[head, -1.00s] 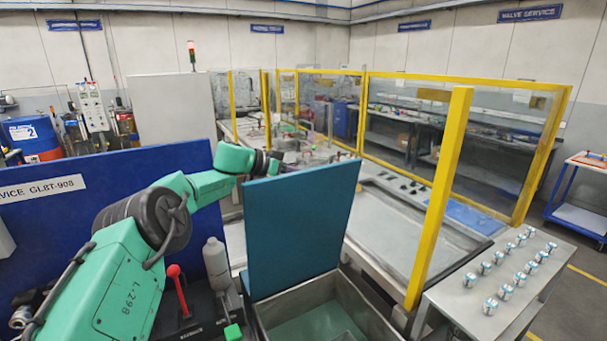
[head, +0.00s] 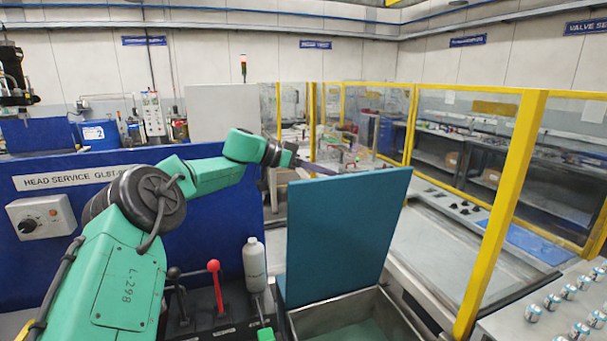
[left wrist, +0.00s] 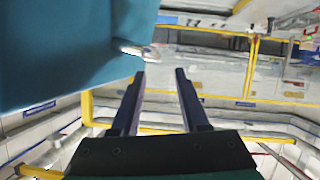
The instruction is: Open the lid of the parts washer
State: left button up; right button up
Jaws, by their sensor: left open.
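The blue-green lid (head: 343,230) of the parts washer stands steeply raised in the head view. The open metal basin (head: 302,322) shows below it. My left gripper (head: 325,168) is at the far side of the lid's top edge, and the edge partly hides its fingers. In the left wrist view, the two dark fingers (left wrist: 160,75) are apart with nothing between them. The lid (left wrist: 65,50) fills the upper left there, with a metal handle (left wrist: 135,49) on it, just ahead of and left of the fingers. My right gripper is not in view.
A white bottle (head: 254,263) and a red-knobbed lever (head: 215,285) stand left of the basin. A blue panel (head: 40,215) is at the left. A yellow-framed clear guard (head: 505,205) stands at the right. Several small cans (head: 568,291) sit on a bench at the lower right.

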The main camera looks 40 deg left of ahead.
pick_arm(q)
jog(key=b+v, duration=0.1)
jog(key=v, duration=0.4)
jog(key=shift+s+a+r, duration=0.1)
jog(key=shift+s+a, duration=0.15)
jog(key=shift+s, duration=0.05)
